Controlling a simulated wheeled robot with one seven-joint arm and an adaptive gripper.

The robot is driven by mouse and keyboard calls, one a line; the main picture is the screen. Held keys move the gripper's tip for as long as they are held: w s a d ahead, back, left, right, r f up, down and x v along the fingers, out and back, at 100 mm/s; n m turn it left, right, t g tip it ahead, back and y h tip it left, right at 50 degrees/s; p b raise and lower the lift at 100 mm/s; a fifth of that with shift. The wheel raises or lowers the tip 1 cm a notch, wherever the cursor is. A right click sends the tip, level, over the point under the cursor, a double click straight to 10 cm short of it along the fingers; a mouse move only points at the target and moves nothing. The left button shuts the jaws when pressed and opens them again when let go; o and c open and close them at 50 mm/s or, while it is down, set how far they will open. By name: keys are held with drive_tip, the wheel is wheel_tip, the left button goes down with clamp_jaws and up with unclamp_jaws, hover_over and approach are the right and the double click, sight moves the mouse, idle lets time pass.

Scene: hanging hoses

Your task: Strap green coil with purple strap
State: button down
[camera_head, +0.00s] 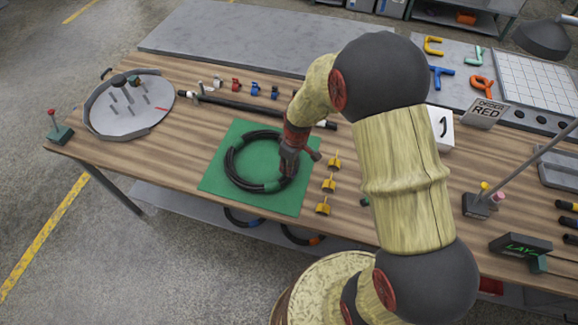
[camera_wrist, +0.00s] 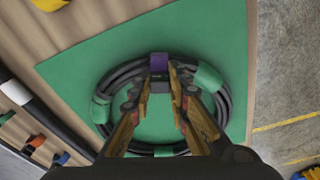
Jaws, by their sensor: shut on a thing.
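The green coil (camera_head: 230,170) is a loop of black hose with green bands, lying flat on a green mat (camera_head: 215,188). In the wrist view the coil (camera_wrist: 117,82) rings my fingers, with green bands (camera_wrist: 208,78) on its left, right and near sides. My gripper (camera_wrist: 162,88) is shut on the purple strap (camera_wrist: 159,62), a small purple and dark piece at its fingertips. The strap is at the coil's far stretch in that view; I cannot tell whether it wraps the hose. In the head view my gripper (camera_head: 288,168) is at the coil's right side and hides the strap.
Yellow clips (camera_head: 329,185) stand in a row right of the mat. A black rod (camera_head: 235,103) and small red and blue clips (camera_head: 255,88) lie behind it. A round pegged tray (camera_head: 130,105) stands left. An order sign (camera_head: 487,112) stands back right.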

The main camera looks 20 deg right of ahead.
drive_tip(key=shift+f+b, duration=0.45)
drive_tip(key=shift+f, duration=0.15)
idle(0.4)
